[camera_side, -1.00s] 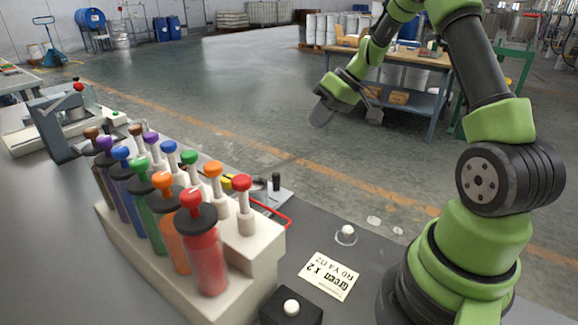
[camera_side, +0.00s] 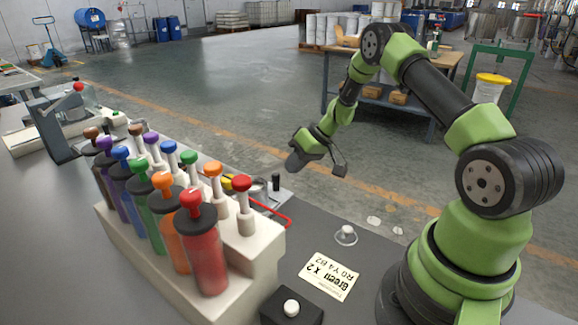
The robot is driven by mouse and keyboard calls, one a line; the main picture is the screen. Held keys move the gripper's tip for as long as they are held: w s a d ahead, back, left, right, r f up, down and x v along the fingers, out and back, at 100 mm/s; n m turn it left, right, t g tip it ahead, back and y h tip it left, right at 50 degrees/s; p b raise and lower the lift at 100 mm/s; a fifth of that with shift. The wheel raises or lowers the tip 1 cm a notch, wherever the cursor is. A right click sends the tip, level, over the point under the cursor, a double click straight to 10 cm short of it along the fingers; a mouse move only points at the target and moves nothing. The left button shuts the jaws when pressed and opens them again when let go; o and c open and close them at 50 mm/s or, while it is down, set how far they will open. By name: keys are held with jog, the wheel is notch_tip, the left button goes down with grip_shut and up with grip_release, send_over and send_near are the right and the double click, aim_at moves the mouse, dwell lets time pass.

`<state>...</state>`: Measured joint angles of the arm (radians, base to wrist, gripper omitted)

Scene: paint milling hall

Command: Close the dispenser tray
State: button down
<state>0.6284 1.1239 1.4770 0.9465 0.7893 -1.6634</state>
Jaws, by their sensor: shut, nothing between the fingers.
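The cream dispenser (camera_side: 262,262) stands on the grey bench at left, with a front row of coloured cylinders and a back row of colour-topped plungers. Behind its right end a red handle-like bar (camera_side: 284,218) sticks out, apparently part of the tray; the dispenser hides most of it, so I cannot tell how far the tray is out. A flat grey plate (camera_side: 280,197) with a dark upright knob is partly visible behind it. My gripper (camera_side: 297,162) is shut and empty, in the air above and behind the dispenser's right end, touching nothing.
A grey press-like device (camera_side: 55,130) stands at far left.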

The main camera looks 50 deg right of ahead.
jog(key=shift+w+a, duration=0.25)
jog(key=shift+a, duration=0.6)
jog(key=shift+a, duration=0.1)
jog(key=a, duration=1)
